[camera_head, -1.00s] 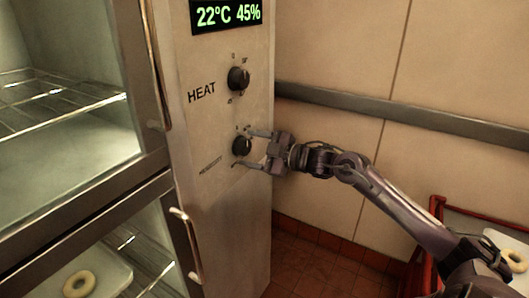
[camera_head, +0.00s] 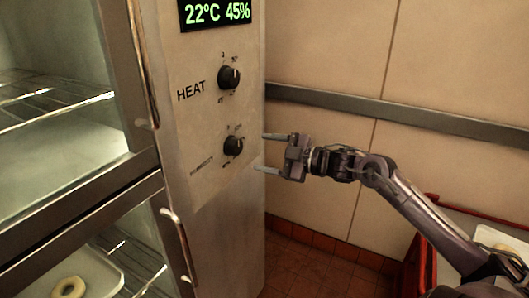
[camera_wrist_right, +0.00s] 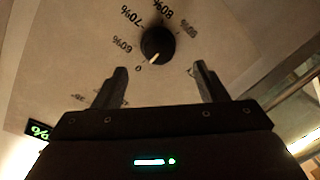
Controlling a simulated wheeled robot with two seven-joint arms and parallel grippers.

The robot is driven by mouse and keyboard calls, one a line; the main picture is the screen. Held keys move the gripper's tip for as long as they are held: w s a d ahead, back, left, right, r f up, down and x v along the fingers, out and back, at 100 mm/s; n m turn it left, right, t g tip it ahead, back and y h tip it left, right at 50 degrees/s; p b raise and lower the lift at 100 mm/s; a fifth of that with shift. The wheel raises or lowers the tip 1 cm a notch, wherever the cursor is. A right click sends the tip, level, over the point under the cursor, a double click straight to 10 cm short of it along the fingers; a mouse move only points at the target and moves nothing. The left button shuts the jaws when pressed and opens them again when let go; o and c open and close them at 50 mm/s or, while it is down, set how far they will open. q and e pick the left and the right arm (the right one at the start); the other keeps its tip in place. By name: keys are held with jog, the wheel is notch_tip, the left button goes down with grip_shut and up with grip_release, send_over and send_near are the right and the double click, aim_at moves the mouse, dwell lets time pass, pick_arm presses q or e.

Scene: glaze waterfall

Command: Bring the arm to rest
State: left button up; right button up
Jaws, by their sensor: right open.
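My right gripper (camera_head: 270,152) is open and empty, just right of the humidity knob (camera_head: 234,146) on the steel cabinet's control panel, with a gap between them. In the right wrist view the two fingers (camera_wrist_right: 160,88) stand wide apart, and the black knob (camera_wrist_right: 158,45) shows beyond them, its pale pointer towards the 0 mark. My right arm (camera_head: 420,210) reaches in from the lower right. My left gripper is not in view.
The heat knob (camera_head: 229,77) sits above, under a green display (camera_head: 216,12) reading 22°C 45%. Glass cabinet doors with handles (camera_head: 180,245) stand at left. A red-framed cart (camera_head: 424,262) is at lower right. A grey rail (camera_head: 400,112) crosses the wall.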

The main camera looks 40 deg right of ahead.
jog(key=d+f+m+h, duration=0.3)
jog(key=d+f, duration=0.1)
jog(key=f, duration=0.6)
jog(key=d+f+m+h, duration=0.25)
jog(key=d+f, duration=0.25)
jog(key=f, duration=0.4)
jog(key=s+a+f+m+g+h, duration=0.1)
jog(key=s+f+m+g, duration=0.3)
jog(key=f, duration=0.8)
jog(key=s+f+m+h, duration=0.15)
jog(key=s+f, duration=0.45)
jog(key=f, duration=0.7)
jog(key=s+a+f+m+g, duration=0.1)
jog(key=s+a+f+g, duration=0.1)
jog(key=s+a+f, duration=0.45)
jog(key=s+a+f+g, duration=0.3)
jog(key=s+f, duration=0.5)
jog(key=f, duration=0.3)
jog(key=s+a+f+g, duration=0.2)
jog(key=s+a+f, duration=0.3)
jog(key=s+a, duration=0.3)
jog(key=s+a+f+g, duration=0.3)
jog(key=s+a+f, duration=0.3)
jog(key=s+a, duration=0.3)
jog(key=s, duration=0.3)
jog(key=shift+s+a+y, duration=0.15)
jog(key=shift+s+y, duration=0.15)
